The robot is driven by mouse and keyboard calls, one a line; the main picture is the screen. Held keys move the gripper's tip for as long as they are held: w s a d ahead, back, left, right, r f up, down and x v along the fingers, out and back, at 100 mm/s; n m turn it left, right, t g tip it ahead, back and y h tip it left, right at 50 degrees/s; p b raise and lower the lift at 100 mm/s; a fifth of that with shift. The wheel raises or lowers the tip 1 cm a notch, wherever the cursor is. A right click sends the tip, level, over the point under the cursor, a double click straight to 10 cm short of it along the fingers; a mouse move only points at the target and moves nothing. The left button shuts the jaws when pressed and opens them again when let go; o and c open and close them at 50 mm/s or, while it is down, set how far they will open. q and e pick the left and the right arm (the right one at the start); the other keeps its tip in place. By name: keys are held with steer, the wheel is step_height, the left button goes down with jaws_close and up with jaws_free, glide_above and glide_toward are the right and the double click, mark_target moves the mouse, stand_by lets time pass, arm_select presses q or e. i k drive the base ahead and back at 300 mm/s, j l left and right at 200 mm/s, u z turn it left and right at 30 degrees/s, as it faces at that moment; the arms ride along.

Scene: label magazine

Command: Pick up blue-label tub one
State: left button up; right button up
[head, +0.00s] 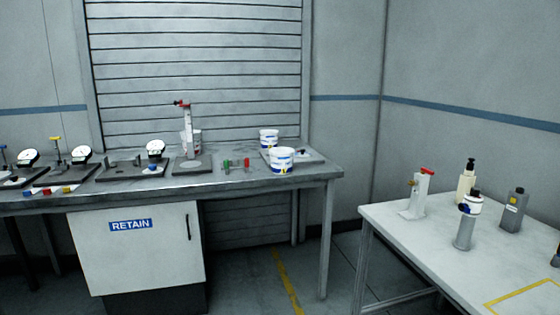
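A white tub with a blue label (281,162) stands near the right end of the grey bench, close to its front edge. A second white tub with a blue label (269,138) stands behind it, a little to the left. I cannot tell which tub is number one. Neither of my grippers shows in the head view.
The grey bench (320,172) also holds dial gauges (155,149) and small red and green pieces (236,163). A RETAIN cabinet (140,257) is under it. A white table (390,235) with several bottles is at right. Floor shows between them.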

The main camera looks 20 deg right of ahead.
mark_target(281, 158)
steer(key=i+l, duration=0.1)
steer(key=i, duration=1.05)
steer(key=i+l, duration=0.1)
steer(key=i, duration=1.05)
